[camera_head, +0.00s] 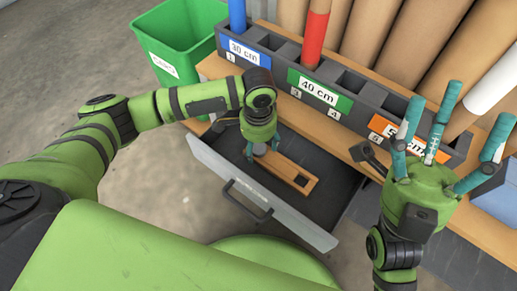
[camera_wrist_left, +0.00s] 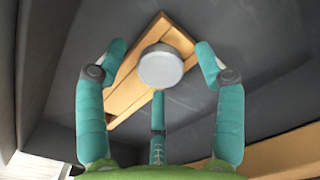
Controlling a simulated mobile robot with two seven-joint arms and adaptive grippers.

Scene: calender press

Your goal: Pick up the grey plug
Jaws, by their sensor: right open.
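The grey plug (camera_wrist_left: 160,68) shows in the left wrist view as a round, light grey disc over a wooden holder (camera_wrist_left: 128,100). The holder also shows in the head view (camera_head: 290,174), a wooden bar with an open slot, lying in the pulled-out drawer (camera_head: 325,195). My left gripper (camera_head: 262,148) reaches down into the drawer above the holder. In the left wrist view its fingers (camera_wrist_left: 160,62) are spread around the plug with gaps, and it is open. The plug is mostly hidden by the gripper in the head view. My right gripper (camera_head: 435,135) points up, open and empty.
The drawer's front has a dark handle (camera_head: 248,200). Behind it, a dark rack (camera_head: 325,90) with labelled compartments stands on a wooden bench (camera_head: 215,67), holding blue and red rolls. A green bin (camera_head: 180,40) stands at the back left. Large brown rolls (camera_head: 385,40) lean behind the rack.

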